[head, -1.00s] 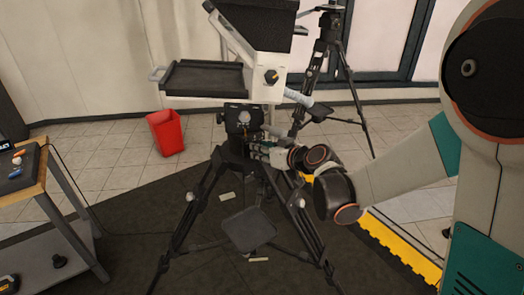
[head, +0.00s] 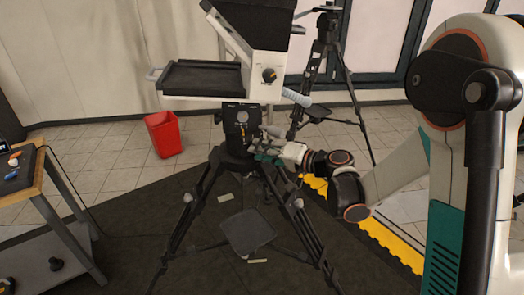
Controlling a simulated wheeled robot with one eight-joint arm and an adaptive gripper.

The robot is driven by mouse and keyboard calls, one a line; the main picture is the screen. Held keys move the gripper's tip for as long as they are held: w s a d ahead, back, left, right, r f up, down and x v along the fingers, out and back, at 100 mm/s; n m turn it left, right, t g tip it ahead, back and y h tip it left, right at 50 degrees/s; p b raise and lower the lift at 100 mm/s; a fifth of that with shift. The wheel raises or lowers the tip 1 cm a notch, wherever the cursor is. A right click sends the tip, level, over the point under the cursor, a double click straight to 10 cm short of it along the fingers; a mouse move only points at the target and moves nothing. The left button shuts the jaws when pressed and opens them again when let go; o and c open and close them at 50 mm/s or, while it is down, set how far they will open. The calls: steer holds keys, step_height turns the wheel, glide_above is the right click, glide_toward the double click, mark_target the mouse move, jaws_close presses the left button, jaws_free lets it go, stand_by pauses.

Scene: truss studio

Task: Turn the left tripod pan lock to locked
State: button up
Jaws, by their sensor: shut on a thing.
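The near tripod (head: 207,185) stands upright on the dark mat, with a black head (head: 236,122) under a white and black teleprompter rig (head: 262,68). My gripper (head: 256,150) reaches in from the right, low on the right side of the head, around where the head meets the legs. Its fingers are shut on a small part there, which looks like the pan lock. The part itself is mostly hidden by the fingers, so its angle cannot be told.
A second tripod (head: 346,92) stands behind at the right. A red bin (head: 163,134) stands on the tiles at the left. A wooden-topped cart (head: 38,178) is at the left edge. Yellow edging (head: 375,230) lies on the floor under my arm.

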steer(key=shift+f+m+y, duration=0.1)
steer(key=shift+m+y, duration=0.4)
steer(key=shift+m, duration=0.3)
steer(key=o, duration=1)
steer(key=shift+o, duration=0.2)
steer(key=shift+d, duration=0.1)
steer(key=v, duration=1.2)
steer(key=shift+s, duration=0.1)
